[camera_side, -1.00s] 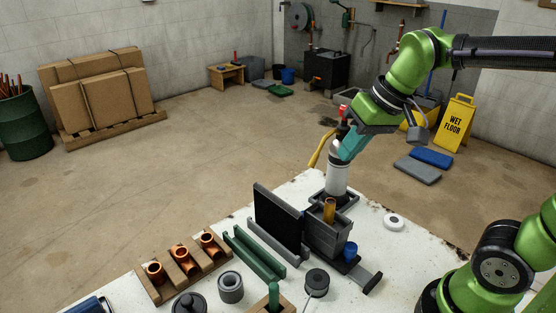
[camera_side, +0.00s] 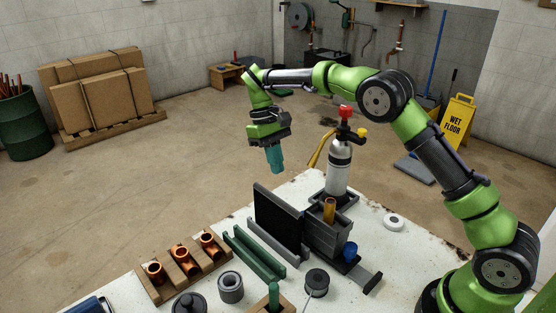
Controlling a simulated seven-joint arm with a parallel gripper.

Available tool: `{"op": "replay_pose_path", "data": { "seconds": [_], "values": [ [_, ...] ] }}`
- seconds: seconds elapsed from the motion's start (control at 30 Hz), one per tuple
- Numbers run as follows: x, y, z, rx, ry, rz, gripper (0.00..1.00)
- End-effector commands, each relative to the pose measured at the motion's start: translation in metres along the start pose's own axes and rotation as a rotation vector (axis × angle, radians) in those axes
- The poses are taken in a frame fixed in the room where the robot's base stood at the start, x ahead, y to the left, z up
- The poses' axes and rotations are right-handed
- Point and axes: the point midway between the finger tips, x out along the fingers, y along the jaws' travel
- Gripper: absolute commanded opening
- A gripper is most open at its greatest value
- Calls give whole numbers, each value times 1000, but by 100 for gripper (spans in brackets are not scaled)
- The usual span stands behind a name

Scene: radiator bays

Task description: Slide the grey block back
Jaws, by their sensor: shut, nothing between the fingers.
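A grey block (camera_side: 325,238) stands upright at the back right of the white table, beside a black panel (camera_side: 278,222). An amber cylinder (camera_side: 329,210) stands at its top. A dark bar with a grey end (camera_side: 369,282) lies at its front right, and a blue round piece (camera_side: 350,251) sits beside it. My gripper (camera_side: 277,168) has teal fingers pointing down. It is shut and empty, in the air up and to the left of the block, apart from it.
A silver bottle with a red top (camera_side: 339,165) stands in a dark tray behind the block. Green rails (camera_side: 254,252), a wooden rack with copper fittings (camera_side: 185,264) and a black spool (camera_side: 317,282) lie in front. A white ring (camera_side: 394,222) lies right.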

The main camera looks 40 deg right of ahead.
Motion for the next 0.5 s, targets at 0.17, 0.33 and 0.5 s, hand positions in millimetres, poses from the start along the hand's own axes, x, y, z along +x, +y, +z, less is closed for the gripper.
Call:
{"op": "replay_pose_path", "data": {
  "seconds": [0.17,0.33,0.5],
  "values": [
    [20,-2,-15,-5,-51,8,0],
    [32,-2,-16,-5,-60,10,0],
    [60,-2,-13,-5,-62,8,0]
  ]
}}
